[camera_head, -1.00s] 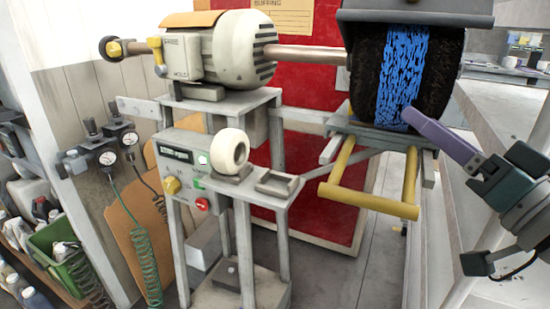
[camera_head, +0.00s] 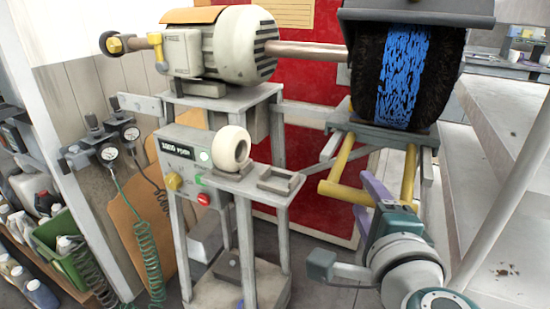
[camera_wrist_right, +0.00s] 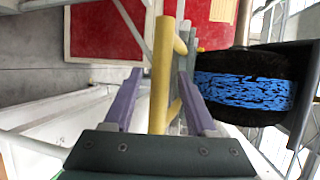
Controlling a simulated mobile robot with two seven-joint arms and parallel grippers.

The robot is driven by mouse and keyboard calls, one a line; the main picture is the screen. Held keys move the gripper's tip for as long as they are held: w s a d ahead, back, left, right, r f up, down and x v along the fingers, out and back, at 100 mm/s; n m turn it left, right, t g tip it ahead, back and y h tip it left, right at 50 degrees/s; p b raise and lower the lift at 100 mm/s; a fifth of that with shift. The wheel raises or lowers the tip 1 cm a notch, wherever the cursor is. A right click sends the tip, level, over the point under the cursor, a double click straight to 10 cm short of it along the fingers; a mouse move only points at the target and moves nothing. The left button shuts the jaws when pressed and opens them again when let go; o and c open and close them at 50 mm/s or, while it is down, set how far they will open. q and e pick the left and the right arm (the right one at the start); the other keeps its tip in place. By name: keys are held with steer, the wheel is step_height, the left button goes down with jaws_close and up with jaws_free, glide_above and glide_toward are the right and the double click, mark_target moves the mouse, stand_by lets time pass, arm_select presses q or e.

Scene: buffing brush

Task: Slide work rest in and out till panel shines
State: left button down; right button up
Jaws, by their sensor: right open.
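The buffing brush (camera_head: 407,70) is a black wheel with a blue band, hanging above the grey work rest (camera_head: 400,137). The work rest has a yellow bar handle (camera_head: 345,192) at its front; it also shows in the right wrist view (camera_wrist_right: 162,75). My right gripper (camera_head: 370,197) has purple fingers and is at the handle's front bar. In the right wrist view the open fingers (camera_wrist_right: 157,100) stand on either side of the yellow bar, with gaps visible. I cannot clearly make out a panel on the rest. My left gripper is not in view.
A motor (camera_head: 240,45) drives the shaft to the brush. A control box (camera_head: 185,165) with a lit display stands below it. A grey bench (camera_head: 510,130) is at the right. Bottles and a green crate (camera_head: 60,240) are at the left.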

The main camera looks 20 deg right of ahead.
steer(key=shift+x, duration=1.75)
steer(key=shift+s, duration=0.1)
steer(key=shift+c, duration=0.2)
jaws_close()
